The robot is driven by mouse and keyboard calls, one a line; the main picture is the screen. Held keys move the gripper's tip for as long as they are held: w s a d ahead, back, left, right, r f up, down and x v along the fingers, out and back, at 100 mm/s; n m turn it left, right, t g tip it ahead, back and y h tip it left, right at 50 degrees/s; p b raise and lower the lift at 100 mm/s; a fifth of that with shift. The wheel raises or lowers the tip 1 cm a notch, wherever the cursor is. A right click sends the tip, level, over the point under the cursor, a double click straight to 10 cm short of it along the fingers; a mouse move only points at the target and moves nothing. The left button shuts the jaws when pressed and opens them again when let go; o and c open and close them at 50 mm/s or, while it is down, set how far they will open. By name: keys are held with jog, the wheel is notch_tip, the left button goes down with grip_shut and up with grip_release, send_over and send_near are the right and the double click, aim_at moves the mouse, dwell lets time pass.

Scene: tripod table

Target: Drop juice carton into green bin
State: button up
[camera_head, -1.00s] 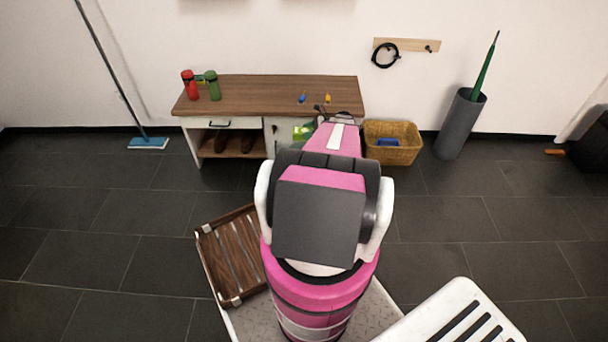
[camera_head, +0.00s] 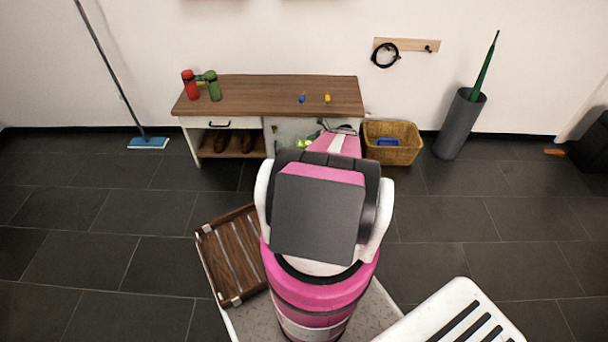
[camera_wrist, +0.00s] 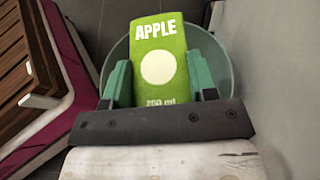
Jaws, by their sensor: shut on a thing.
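A green juice carton (camera_wrist: 158,105) with the word APPLE on it is between the two green fingers of my gripper (camera_wrist: 158,64) in the wrist view. My gripper is shut on it. The round green bin (camera_wrist: 216,52) shows behind the carton, its wall seen on both sides. The carton lies over the bin's opening in this view; how far above or inside it is, I cannot tell. In the head view a bit of the bright green carton (camera_head: 304,143) shows left of my arm, in front of the bench. The bin is hidden there by my arm.
A wooden-topped bench (camera_head: 250,93) stands against the wall, with a red bottle (camera_head: 189,84) and a green bottle (camera_head: 212,86) on it. A wicker basket (camera_head: 405,153) stands right of it. In the wrist view, wooden slats (camera_wrist: 18,65) lie at the left and a grey surface (camera_wrist: 285,80) at the right.

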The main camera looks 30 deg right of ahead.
jog(key=o, duration=1)
jog(key=v, duration=1)
jog(key=shift+s+d+r, duration=0.1)
jog(key=shift+d, duration=0.2)
